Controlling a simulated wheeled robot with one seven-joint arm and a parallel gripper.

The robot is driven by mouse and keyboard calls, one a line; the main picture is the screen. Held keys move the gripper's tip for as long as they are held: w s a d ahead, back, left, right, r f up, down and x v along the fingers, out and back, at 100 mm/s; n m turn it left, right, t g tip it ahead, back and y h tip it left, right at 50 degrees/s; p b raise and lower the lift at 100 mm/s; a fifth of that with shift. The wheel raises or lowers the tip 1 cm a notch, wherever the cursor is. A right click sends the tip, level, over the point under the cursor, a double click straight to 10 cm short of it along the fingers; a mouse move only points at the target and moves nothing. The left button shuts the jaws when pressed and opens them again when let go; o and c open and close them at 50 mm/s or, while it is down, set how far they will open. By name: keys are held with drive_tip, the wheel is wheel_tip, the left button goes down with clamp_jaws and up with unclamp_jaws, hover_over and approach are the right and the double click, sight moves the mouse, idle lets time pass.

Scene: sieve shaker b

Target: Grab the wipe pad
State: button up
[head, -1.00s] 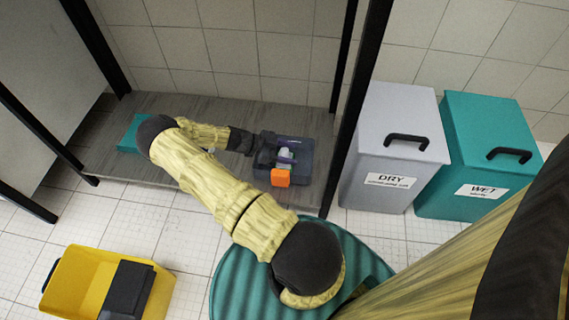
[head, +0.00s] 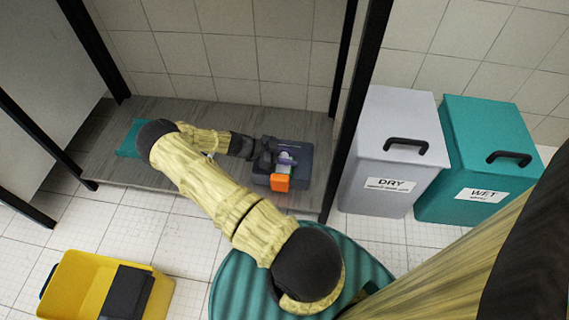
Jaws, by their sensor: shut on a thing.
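A dark blue-grey open caddy (head: 303,176) stands on the shelf, right of centre in the head view. It holds a small white and lilac item (head: 287,158) and a pale grey-green piece (head: 283,169). An orange block (head: 279,183) shows at its front side. I cannot tell for sure which of these is the wipe pad. My gripper (head: 270,156) reaches from the left into the caddy. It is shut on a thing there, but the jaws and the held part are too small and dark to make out.
A teal flat item (head: 128,140) lies on the grey shelf (head: 225,108) at the left, partly behind my arm. Black posts (head: 352,120) frame the shelf. A grey DRY bin (head: 388,135) and a teal WET bin (head: 485,140) stand right. A yellow bucket (head: 78,280) stands front left.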

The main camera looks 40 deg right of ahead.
wheel_tip(320, 180, up, 10)
drive_tip(key=p, duration=0.6)
drive_tip(key=shift+c, duration=0.2)
